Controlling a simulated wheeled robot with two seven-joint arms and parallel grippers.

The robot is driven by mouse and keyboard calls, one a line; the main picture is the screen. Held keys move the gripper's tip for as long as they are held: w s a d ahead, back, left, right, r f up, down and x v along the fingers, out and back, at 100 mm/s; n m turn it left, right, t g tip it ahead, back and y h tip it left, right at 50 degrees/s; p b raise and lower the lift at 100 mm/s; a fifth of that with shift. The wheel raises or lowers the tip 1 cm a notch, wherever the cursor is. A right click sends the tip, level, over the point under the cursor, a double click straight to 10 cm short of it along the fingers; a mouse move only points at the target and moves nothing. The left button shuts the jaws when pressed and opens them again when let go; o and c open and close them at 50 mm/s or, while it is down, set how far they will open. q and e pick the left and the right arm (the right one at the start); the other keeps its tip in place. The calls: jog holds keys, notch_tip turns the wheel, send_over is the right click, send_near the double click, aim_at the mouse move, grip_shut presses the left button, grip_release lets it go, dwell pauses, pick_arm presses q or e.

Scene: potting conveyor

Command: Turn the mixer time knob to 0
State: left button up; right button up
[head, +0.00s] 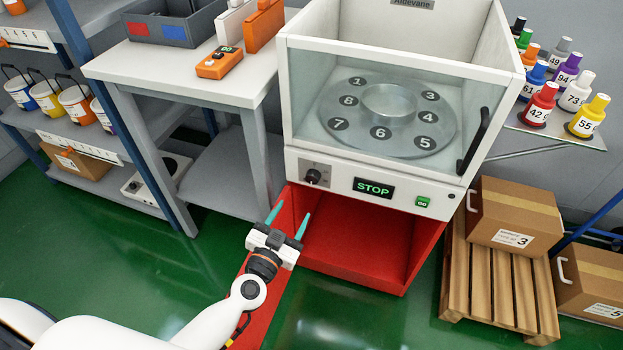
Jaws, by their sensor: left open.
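The mixer (295,150) is a white cabinet with a clear front window and a round numbered turntable (350,120) inside. Its time knob (313,176) is a small black knob on a grey plate at the left of the front panel. The knob's scale marks are too small to read. A display (373,188) beside it reads STOP, and a green GO button (423,202) is farther right. My left gripper (290,220) is open and empty, with teal fingertips, below and to the left of the knob, apart from it. My right gripper is not in view.
A red base (350,245) stands under the mixer. A white table (190,78) with an orange device (219,62) is at the left. Numbered bottles (539,104) stand on a shelf at the right. Cardboard boxes (515,210) and a wooden pallet (490,285) are at the lower right.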

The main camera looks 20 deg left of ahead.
aim_at(311, 181)
pick_arm(q)
jog(key=w, duration=0.6)
jog(key=w+d+b, duration=0.1)
jog(key=w, duration=0.2)
jog(key=shift+w, duration=0.6)
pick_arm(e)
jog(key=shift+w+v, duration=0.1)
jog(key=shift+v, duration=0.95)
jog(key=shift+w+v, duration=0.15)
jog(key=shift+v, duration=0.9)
pick_arm(q)
jog(key=c, duration=1)
jog(key=shift+o, duration=0.2)
